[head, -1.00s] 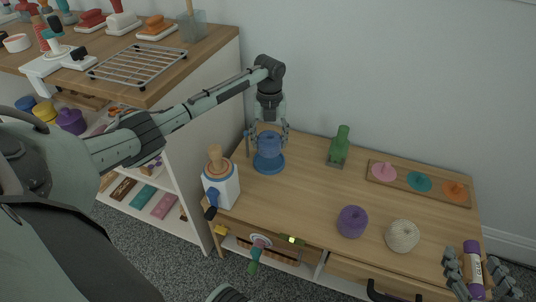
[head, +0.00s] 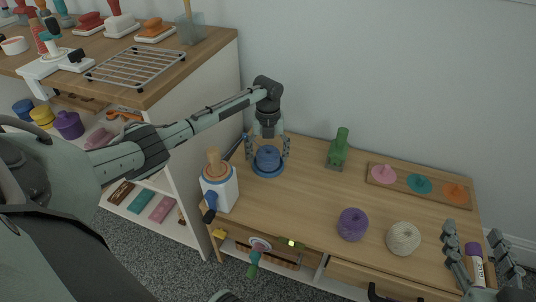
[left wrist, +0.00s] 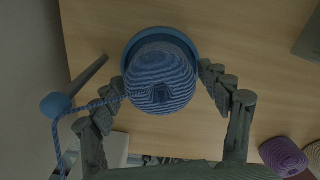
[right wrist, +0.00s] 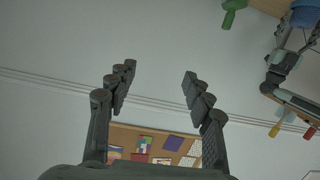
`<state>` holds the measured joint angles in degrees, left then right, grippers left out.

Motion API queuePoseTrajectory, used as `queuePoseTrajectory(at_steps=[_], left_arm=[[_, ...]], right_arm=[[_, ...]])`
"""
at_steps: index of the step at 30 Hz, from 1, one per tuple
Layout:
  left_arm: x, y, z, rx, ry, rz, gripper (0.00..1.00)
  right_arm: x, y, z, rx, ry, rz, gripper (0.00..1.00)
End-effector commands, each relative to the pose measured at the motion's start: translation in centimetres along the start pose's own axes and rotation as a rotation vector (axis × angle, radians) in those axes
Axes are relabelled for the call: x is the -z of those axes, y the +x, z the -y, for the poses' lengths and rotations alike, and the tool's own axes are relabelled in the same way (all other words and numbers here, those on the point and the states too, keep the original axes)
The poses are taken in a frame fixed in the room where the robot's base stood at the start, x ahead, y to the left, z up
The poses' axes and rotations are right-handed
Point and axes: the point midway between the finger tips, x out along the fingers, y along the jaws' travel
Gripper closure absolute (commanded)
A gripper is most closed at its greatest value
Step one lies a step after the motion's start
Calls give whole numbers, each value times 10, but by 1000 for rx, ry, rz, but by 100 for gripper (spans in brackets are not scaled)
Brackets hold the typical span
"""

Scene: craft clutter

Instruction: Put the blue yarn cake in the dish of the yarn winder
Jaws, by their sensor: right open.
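The blue yarn cake (head: 268,156) sits upright in the round blue dish (head: 268,173) at the back left of the table. In the left wrist view the cake (left wrist: 162,80) is ringed by the dish rim (left wrist: 128,60), and a blue strand runs from it to a ball-topped post (left wrist: 55,104). My left gripper (head: 267,150) points down around the cake, fingers spread on both sides with gaps. It also shows in the left wrist view (left wrist: 158,95). My right gripper (head: 482,252) is open and empty at the right front; it also shows in the right wrist view (right wrist: 158,80).
A white device with a wooden top (head: 220,190) stands left of the dish. A green object (head: 338,148), a purple yarn cake (head: 352,224), a cream yarn ball (head: 403,238) and a peg board (head: 393,180) share the table. A purple-capped tube (head: 475,262) is by my right gripper.

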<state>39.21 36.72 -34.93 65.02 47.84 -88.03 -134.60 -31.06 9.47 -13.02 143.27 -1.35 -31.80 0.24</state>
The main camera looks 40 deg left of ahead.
Motion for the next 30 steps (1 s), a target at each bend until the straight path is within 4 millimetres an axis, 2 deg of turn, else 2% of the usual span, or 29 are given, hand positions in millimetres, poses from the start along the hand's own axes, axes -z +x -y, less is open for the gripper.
queuePoseTrajectory(at_steps=[11, 14, 24, 30], left_arm=[[0, -4, 0, 1, 0, 1, 19], [-1, -16, 1, 2, 1, 3, 19], [-1, -88, 0, 1, 1, 3, 19], [-1, -116, 0, 1, 0, 1, 19]], right_arm=[[0, 0, 0, -1, 0, 7, 49], [-12, -1, -6, -12, -7, 63, 49], [-68, -20, -36, -74, -32, 348, 49], [-89, -31, -46, -97, -36, 453, 49]])
